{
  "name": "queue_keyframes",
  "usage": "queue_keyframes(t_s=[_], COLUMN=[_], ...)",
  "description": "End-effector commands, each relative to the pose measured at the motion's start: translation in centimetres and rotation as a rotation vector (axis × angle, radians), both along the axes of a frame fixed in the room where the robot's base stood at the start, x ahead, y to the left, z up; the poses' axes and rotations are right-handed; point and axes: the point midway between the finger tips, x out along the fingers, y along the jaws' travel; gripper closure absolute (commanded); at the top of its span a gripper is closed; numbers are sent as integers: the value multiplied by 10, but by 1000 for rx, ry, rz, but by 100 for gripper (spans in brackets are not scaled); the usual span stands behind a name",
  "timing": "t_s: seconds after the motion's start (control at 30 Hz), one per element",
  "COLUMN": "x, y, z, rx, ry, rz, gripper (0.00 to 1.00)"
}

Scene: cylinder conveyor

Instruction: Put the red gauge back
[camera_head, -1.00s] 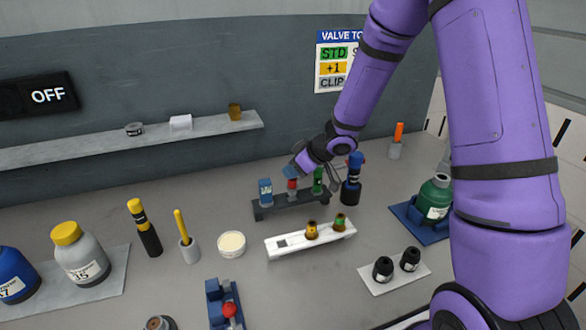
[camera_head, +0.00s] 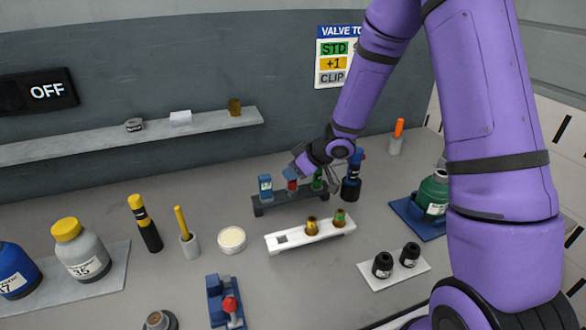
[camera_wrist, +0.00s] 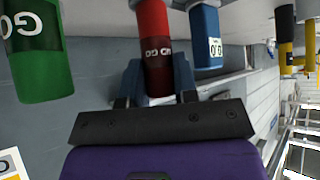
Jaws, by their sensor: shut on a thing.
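The red gauge (camera_wrist: 153,40) is upside down in the wrist view, with a dark band marked "GO". It stands in line with the blue gauge (camera_wrist: 205,38) and the green gauge (camera_wrist: 40,55). In the head view the red gauge (camera_head: 292,186) is at the dark rack (camera_head: 300,201), between the blue gauge (camera_head: 265,187) and the green gauge (camera_head: 317,181). My gripper (camera_wrist: 158,80) is shut on the red gauge, with a blue finger on each side. I cannot tell whether the gauge is fully seated, as its lower end is small in view.
A white block (camera_head: 290,242) with two small brass parts lies in front of the rack. A round white dish (camera_head: 231,240) and a yellow-handled tool (camera_head: 181,222) are to the left.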

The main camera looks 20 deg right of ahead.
Motion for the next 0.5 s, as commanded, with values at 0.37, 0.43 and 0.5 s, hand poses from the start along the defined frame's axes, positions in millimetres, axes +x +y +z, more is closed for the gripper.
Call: queue_keyframes(t_s=[0.37,0.43,0.5], x=[0,0,0], y=[0,0,0], z=[-8,-10,-10], rx=[1,0,0], ry=[1,0,0], rz=[0,0,1], gripper=[100,100,63])
